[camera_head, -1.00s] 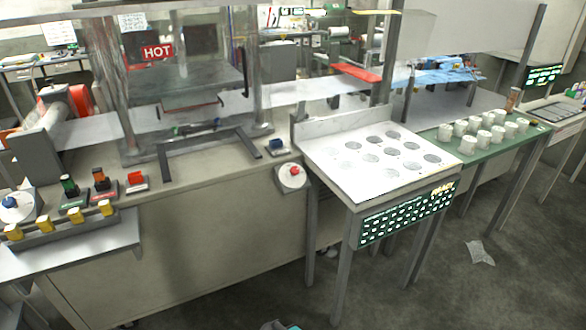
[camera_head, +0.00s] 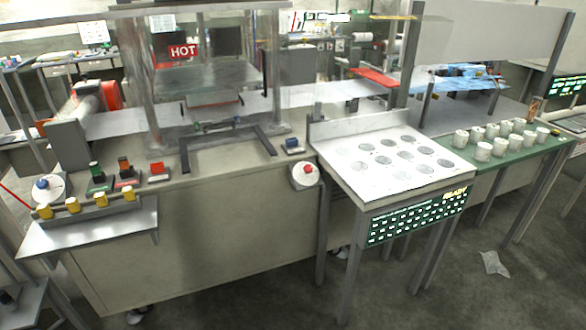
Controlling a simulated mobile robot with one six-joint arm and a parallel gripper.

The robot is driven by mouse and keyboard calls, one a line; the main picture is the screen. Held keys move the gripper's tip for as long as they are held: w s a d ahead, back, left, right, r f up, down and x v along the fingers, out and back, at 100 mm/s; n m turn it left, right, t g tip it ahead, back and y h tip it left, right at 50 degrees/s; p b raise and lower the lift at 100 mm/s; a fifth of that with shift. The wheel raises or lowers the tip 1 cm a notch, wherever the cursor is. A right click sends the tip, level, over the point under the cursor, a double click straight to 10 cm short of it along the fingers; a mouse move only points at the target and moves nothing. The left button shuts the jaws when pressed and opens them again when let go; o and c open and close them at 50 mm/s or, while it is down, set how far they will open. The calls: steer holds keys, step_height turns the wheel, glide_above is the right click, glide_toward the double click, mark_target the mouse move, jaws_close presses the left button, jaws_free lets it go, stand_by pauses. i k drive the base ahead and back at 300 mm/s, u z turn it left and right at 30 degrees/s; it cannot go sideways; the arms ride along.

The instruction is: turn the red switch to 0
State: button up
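Red controls show in several places on the long beige machine. A red switch (camera_head: 157,169) sits on a small base at the right end of a row, beside a dark red-orange switch (camera_head: 125,168) and a green switch (camera_head: 96,172). A red knob (camera_head: 307,169) sits on a round white dial (camera_head: 303,182) at the machine's front right edge. Their markings are too small to read, so I cannot tell which position each is in. My gripper is not in view.
A blue switch (camera_head: 292,144) sits near the red knob. A white perforated table (camera_head: 350,181) stands right of the machine, beside a green table (camera_head: 530,152) with white cups. The floor in front is mostly clear.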

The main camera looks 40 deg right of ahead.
mark_target(308, 168)
steer(key=u, duration=4.75)
steer(key=i, duration=0.1)
steer(key=z, duration=3.7)
steer(key=i, duration=0.9)
steer(key=z, duration=2.85)
steer(key=i, duration=0.1)
steer(key=u, duration=1.3)
